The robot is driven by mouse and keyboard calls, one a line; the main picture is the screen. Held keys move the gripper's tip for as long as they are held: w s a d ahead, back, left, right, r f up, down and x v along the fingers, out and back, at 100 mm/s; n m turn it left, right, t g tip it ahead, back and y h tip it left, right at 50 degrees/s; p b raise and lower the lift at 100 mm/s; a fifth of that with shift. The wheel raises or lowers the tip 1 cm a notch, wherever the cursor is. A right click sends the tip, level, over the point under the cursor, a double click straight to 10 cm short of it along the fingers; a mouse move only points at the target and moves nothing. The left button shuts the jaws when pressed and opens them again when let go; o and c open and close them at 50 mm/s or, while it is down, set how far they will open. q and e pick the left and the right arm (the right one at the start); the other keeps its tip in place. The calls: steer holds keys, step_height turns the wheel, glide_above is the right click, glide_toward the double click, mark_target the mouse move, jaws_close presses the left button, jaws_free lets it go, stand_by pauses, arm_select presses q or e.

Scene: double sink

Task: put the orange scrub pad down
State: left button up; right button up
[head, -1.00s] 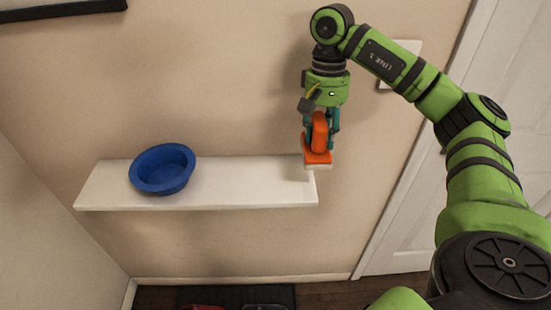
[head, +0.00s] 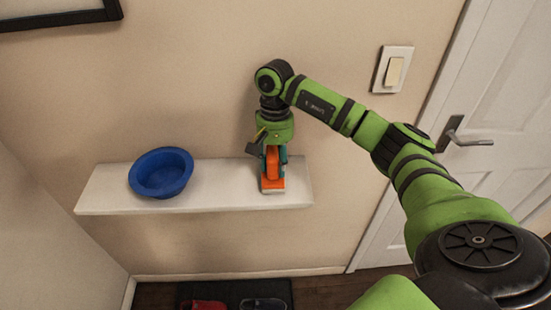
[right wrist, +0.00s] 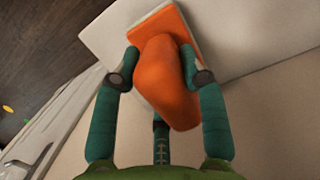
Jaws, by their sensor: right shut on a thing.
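The orange scrub pad (head: 272,184) has an upright orange handle and a pale underside. It is at the right part of the white wall shelf (head: 225,195), low at the shelf top; whether it touches the surface I cannot tell for sure. My right gripper (head: 273,160) points down and is shut on the pad's handle. In the right wrist view the two teal fingers (right wrist: 160,78) clasp the orange handle of the pad (right wrist: 165,75) from both sides. My left gripper is not in view.
A blue bowl (head: 161,173) stands on the left part of the shelf. The shelf between bowl and pad is clear. A light switch (head: 393,69) and a white door (head: 490,130) are to the right. Shoes (head: 205,304) lie on a dark mat below.

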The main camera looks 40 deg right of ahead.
steer(key=shift+s+f+b, duration=0.1)
steer(key=shift+f+b, duration=0.1)
steer(key=shift+b, duration=0.15)
steer(key=o, duration=1)
steer(key=shift+r, duration=0.15)
steer(key=shift+r+p, duration=0.3)
steer(key=shift+p, duration=0.2)
steer(key=shift+w+d+r+b, duration=0.1)
steer(key=shift+w+r+b, duration=0.15)
steer(key=shift+r+b, duration=0.75)
steer(key=r, duration=0.4)
steer(key=shift+w+d, duration=0.1)
steer(key=shift+w, duration=0.15)
steer(key=shift+r, duration=0.55)
